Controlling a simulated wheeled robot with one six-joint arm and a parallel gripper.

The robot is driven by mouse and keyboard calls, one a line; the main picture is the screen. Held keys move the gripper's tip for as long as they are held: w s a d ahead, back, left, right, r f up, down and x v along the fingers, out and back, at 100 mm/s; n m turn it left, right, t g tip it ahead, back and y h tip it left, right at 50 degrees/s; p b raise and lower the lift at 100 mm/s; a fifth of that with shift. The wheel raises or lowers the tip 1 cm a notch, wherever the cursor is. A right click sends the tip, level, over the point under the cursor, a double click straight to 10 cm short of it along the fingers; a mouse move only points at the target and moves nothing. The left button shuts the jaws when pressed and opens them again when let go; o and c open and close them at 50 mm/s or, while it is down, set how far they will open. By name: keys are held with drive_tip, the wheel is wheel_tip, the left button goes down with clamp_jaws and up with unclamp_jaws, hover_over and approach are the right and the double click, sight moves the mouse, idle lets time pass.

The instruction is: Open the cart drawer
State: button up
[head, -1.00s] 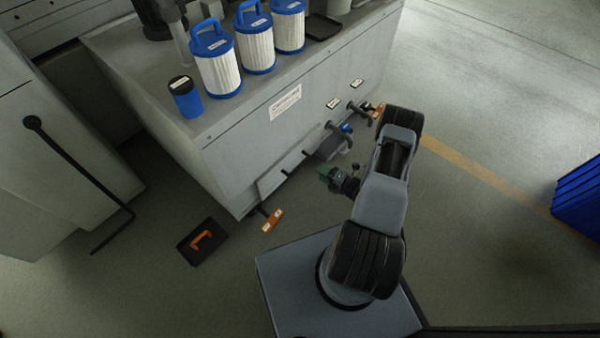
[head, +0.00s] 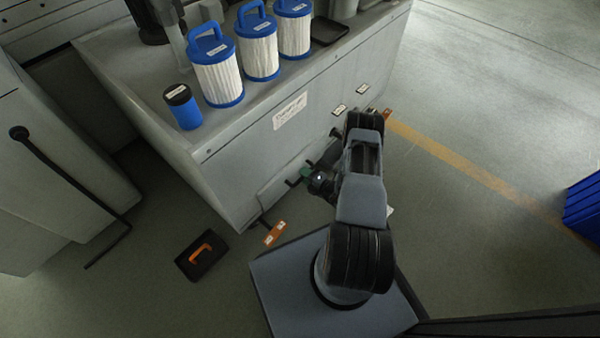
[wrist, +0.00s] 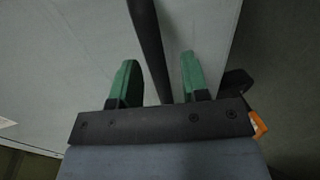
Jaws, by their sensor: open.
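The grey cart (head: 235,165) stands ahead of me in the head view. A pale drawer front (head: 275,190) is low on its near side and looks flush with it. A black bar handle (head: 291,183) shows partly in front of it; my gripper hides some of it. My gripper (head: 305,174), with green fingers, is beside the handle. In the wrist view, my gripper (wrist: 160,80) is open, and a black bar (wrist: 147,35), apparently the handle, passes between the two fingers. Gaps show on both sides, so the fingers do not appear closed on it.
Blue-capped white filters (head: 258,52) and a blue canister (head: 183,107) stand on the cart. An orange-tagged fitting (head: 275,233) sticks out near its lower corner. A black case (head: 203,262) with an orange handle lies on the floor. A blue crate (head: 585,212) is far right.

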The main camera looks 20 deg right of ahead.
drive_tip(key=shift+w+a, duration=0.2)
drive_tip(key=shift+w, duration=0.2)
drive_tip(key=shift+c, duration=0.3)
clamp_jaws()
